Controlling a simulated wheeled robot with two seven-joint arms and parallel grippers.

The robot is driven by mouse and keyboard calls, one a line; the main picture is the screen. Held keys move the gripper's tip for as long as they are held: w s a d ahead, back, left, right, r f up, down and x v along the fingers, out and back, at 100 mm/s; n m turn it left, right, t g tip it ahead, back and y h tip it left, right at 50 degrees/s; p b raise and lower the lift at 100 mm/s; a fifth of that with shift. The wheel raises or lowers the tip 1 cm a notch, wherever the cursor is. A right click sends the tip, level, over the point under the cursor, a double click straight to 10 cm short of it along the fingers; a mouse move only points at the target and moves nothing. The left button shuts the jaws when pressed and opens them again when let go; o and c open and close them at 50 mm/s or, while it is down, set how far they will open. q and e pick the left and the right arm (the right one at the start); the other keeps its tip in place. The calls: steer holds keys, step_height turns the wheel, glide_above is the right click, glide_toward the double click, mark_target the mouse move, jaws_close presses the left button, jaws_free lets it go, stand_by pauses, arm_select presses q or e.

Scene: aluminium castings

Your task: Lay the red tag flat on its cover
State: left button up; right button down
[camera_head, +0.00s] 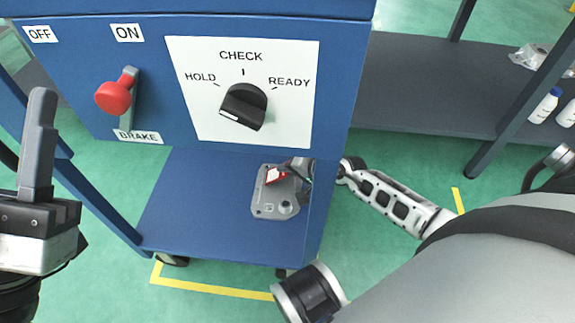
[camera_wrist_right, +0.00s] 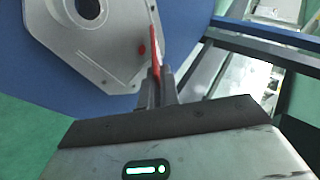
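The cover (camera_head: 268,205) is a grey metal casting with a round hole, lying on the blue lower shelf; it also shows in the wrist view (camera_wrist_right: 65,42). The red tag (camera_head: 276,176) has a white patch and shows over the cover's far part. In the wrist view the red tag (camera_wrist_right: 155,38) is almost edge-on, standing up from the fingertips. My right gripper (camera_wrist_right: 160,78) is shut on it, close over the cover; I cannot tell whether the tag touches it. My left gripper (camera_head: 38,145) is at the left, seen side-on, its opening unclear.
A blue panel above the shelf carries a red-knobbed lever (camera_head: 114,97) and a black rotary knob (camera_head: 243,106). Its right post stands close beside my right arm. A dark shelf (camera_head: 430,85) with white bottles (camera_head: 545,105) is at the right. The shelf left of the cover is clear.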

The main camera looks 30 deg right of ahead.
steer(key=shift+f, duration=0.15)
steer(key=c, duration=1.6)
jaws_free()
steer(key=shift+o, duration=0.2)
